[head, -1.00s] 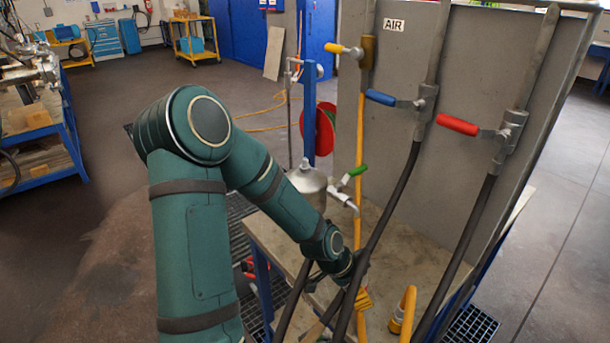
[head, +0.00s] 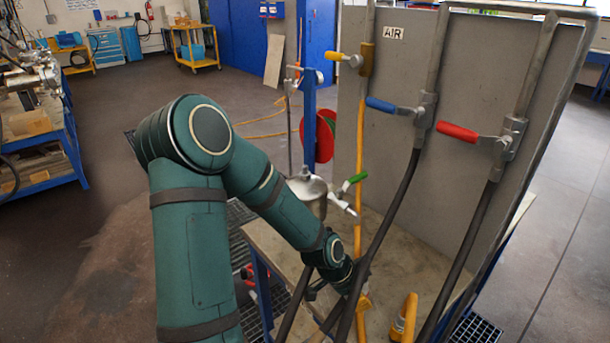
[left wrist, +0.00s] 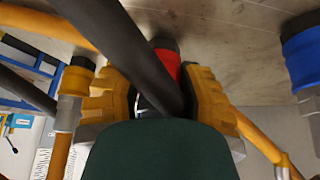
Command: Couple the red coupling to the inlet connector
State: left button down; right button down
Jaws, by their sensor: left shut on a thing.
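My left gripper (left wrist: 153,80) has yellow fingers on both sides of the red coupling (left wrist: 169,63) and is shut on it. A dark hose crosses in front of the coupling in the left wrist view and hides part of it. In the head view my left gripper (head: 362,301) is low over the bench, mostly hidden by my wrist and the dark hoses. The coupling cannot be made out there. A metal vessel (head: 308,190) with a green-handled valve (head: 352,182) stands behind my wrist. I cannot tell which fitting is the inlet connector. My right gripper is not in view.
A grey panel (head: 462,130) carries yellow, blue (head: 382,104) and red (head: 457,132) valve handles, with hoses hanging down to the bench. A blue coupling (left wrist: 302,55) is at the right in the left wrist view.

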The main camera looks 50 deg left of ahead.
pick_arm(q)
jog(key=shift+r, duration=0.25)
jog(key=shift+r+p, duration=2.4)
